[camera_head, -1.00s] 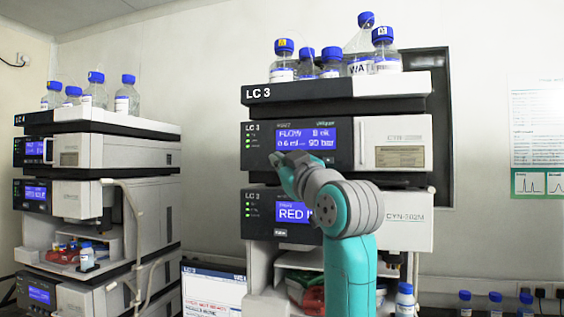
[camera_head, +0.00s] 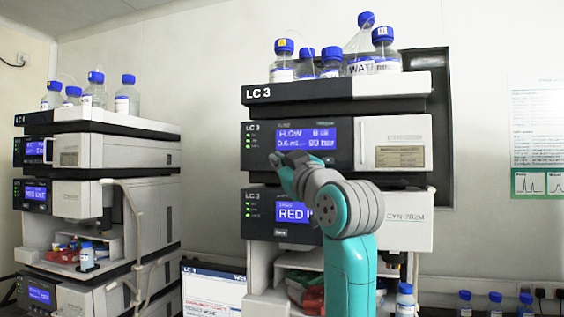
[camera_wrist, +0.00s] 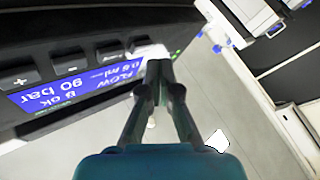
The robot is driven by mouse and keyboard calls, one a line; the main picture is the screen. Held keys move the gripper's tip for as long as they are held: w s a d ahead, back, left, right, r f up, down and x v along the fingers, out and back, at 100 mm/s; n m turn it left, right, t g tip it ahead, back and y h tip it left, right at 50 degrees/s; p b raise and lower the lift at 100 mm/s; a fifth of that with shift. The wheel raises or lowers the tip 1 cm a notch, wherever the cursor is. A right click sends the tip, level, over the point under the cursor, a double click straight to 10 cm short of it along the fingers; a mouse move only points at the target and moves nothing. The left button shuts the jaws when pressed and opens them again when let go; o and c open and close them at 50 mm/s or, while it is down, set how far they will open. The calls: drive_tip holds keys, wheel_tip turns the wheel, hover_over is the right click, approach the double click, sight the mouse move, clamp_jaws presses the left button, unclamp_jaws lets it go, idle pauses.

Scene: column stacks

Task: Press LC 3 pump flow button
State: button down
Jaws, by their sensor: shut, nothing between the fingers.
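The LC 3 pump (camera_head: 342,155) is the module under the LC 3 top tray, with a blue display (camera_head: 303,134) reading FLOW and 90 bar. In the wrist view the display (camera_wrist: 75,86) appears upside down, with a row of dark buttons beside it, including plus (camera_wrist: 18,83) and minus (camera_wrist: 62,70). A paler button (camera_wrist: 147,52) at the row's end is partly hidden by my fingertips. My gripper (camera_head: 278,160) is shut and empty at the pump's lower left front. In the wrist view my gripper (camera_wrist: 158,68) overlaps that end button; I cannot tell whether they touch.
Below the pump is another LC 3 module (camera_head: 420,222) with a RED display, partly behind my arm. Blue-capped bottles (camera_head: 332,62) stand on the top tray. The LC 4 stack (camera_head: 135,205) stands to the left. A monitor (camera_head: 213,290) is low in front.

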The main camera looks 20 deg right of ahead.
drive_tip(key=shift+w, duration=0.1)
drive_tip(key=shift+w+d, duration=0.25)
drive_tip(key=shift+w+d, duration=0.25)
drive_tip(key=shift+w, duration=0.05)
idle(1.0)
drive_tip(key=shift+s+a, duration=0.5)
drive_tip(key=shift+s, duration=0.15)
idle(0.4)
drive_tip(key=s+a, duration=0.1)
drive_tip(key=s, duration=0.1)
drive_tip(key=s+a, duration=0.2)
idle(0.4)
idle(0.6)
